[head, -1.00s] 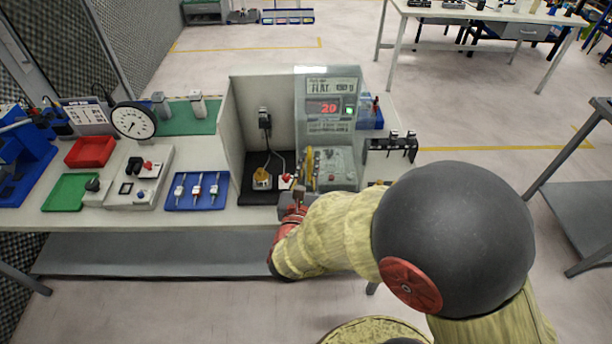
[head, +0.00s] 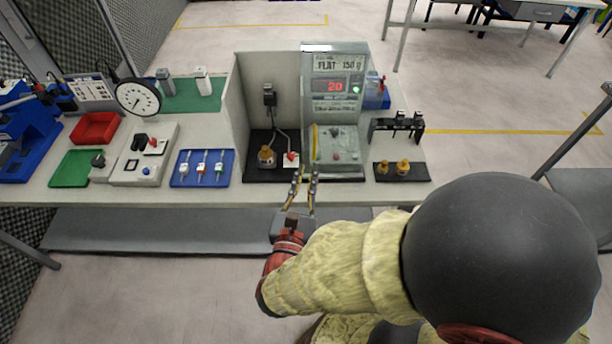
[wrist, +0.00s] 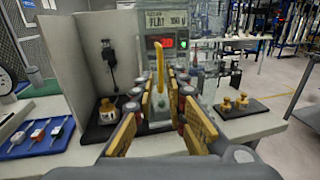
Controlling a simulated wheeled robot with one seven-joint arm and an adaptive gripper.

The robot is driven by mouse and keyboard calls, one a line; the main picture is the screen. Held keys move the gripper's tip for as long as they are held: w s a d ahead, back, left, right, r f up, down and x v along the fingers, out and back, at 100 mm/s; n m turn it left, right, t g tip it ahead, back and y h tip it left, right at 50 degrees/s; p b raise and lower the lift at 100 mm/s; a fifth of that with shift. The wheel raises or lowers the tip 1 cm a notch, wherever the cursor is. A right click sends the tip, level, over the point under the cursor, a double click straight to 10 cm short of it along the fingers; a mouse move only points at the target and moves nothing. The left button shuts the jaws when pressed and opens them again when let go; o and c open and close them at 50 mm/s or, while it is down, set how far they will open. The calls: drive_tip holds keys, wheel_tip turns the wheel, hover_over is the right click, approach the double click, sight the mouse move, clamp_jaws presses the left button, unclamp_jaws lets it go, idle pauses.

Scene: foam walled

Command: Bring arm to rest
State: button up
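My gripper (head: 305,182) is in front of the bench's front edge, with its two fingers apart and nothing between them. It points toward the grey machine (head: 336,110) with a red "20" display and a green light. In the wrist view my gripper (wrist: 163,100) shows its yellow-padded fingers spread, with the machine (wrist: 168,45) behind. A yellow curved bar on the machine shows between the fingers in that view. My yellow-sleeved arm covers the lower right of the head view.
The bench (head: 215,202) holds a blue tray (head: 202,168) of small parts, a round dial gauge (head: 137,97), a red tray (head: 95,128) and a green tray (head: 75,168). Brass weights stand on a black stand (head: 402,172) at right. Floor in front is clear.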

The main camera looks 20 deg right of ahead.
idle(0.6)
drive_tip(key=s+d+f+m+g+y, duration=0.1)
drive_tip(key=s+d+f+m+g, duration=0.25)
drive_tip(key=s+m+g, duration=0.4)
drive_tip(key=s+d+f+m+g, duration=0.3)
drive_tip(key=s+f+m+g, duration=0.3)
drive_tip(key=m, duration=0.3)
drive_tip(key=s+a+r+m+y, duration=0.1)
drive_tip(key=a+r+m+y, duration=0.6)
drive_tip(key=r+m, duration=0.25)
drive_tip(key=w+d+r+m+t, duration=0.1)
drive_tip(key=d+r+m+t, duration=0.2)
drive_tip(key=r, duration=0.4)
drive_tip(key=shift+w+d+r+m, duration=0.3)
drive_tip(key=shift+d+m, duration=0.5)
drive_tip(key=shift+d, duration=0.6)
